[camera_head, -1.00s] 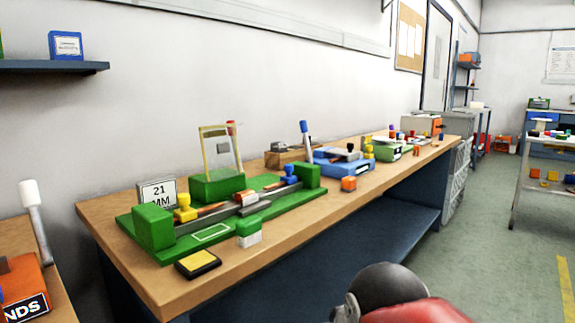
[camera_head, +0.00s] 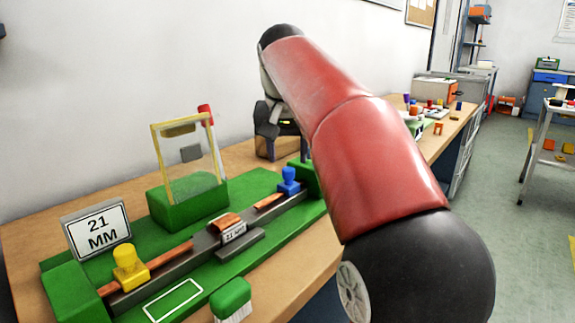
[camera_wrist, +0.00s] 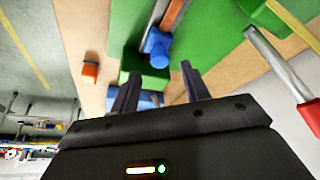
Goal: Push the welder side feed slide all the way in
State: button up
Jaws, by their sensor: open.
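The green fixture (camera_head: 85,265) stands on the bench with a grey rail along it. A yellow-knobbed slide (camera_head: 129,270) is at its left and a blue-knobbed slide (camera_head: 289,182) at its right, each with a copper strip. I cannot tell by label which is the welder side feed slide. A copper piece (camera_head: 224,222) sits mid-rail over a "21 MM" tag. My gripper (camera_head: 278,130) is open and empty above the fixture's right end. In the wrist view the blue knob (camera_wrist: 157,45) lies beyond and between my open fingers (camera_wrist: 158,88), apart from them, near the green end block (camera_wrist: 150,72).
A clear guard in a yellow frame (camera_head: 155,150) stands on a green block behind the rail. A red-handled tool (camera_wrist: 308,115) is beside it. A "21 MM" sign (camera_head: 97,232) and a green-topped brush (camera_head: 232,297) are close by. An orange block (camera_wrist: 89,72) lies on the bench.

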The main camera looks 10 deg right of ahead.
aim_at(289, 169)
jog(key=shift+x, duration=2.75)
